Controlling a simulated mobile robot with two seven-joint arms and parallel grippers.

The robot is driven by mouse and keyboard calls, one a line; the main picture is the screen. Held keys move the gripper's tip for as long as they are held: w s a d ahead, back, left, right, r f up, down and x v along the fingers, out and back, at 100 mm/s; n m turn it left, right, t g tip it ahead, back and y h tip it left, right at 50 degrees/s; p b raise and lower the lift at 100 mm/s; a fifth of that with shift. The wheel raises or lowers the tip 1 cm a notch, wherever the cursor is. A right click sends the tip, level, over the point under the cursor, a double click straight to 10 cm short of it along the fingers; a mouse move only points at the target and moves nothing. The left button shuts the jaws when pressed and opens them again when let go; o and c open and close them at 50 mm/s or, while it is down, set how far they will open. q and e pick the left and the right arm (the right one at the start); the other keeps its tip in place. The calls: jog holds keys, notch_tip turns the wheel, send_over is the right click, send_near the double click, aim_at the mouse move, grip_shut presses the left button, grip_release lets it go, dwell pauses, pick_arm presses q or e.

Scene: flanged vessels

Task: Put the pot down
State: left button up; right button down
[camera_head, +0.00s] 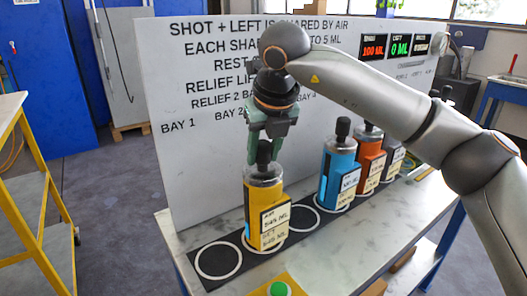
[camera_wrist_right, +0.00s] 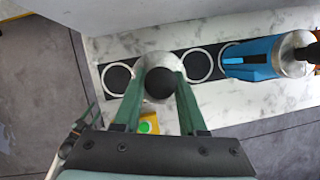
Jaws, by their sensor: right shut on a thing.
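The yellow pot (camera_head: 262,205), with a metal top and a black knob, stands upright over a white ring on the dark strip, second from the left. I cannot tell if its base touches the strip. My right gripper (camera_head: 265,145) comes down from above and is shut on the pot's black knob. In the right wrist view the green fingers of this gripper (camera_wrist_right: 160,98) lie on both sides of the knob (camera_wrist_right: 160,84), above the round metal top (camera_wrist_right: 157,60). My left gripper is not in view.
An empty ring (camera_head: 218,260) lies left of the pot and another (camera_head: 303,219) right of it. Blue (camera_head: 338,175), orange (camera_head: 370,155) and dark (camera_head: 393,158) pots stand farther right. A lettered white board (camera_head: 190,160) rises close behind. A green button (camera_head: 279,289) is in front.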

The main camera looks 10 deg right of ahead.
jog(key=c, duration=0.9)
grip_release()
jog(key=shift+f, duration=0.15)
jog(key=o, duration=0.4)
jog(key=shift+o, duration=0.2)
jog(key=shift+r, duration=0.35)
jog(key=v, duration=1.1)
jog(key=shift+s+r, duration=0.15)
jog(key=shift+r, duration=0.2)
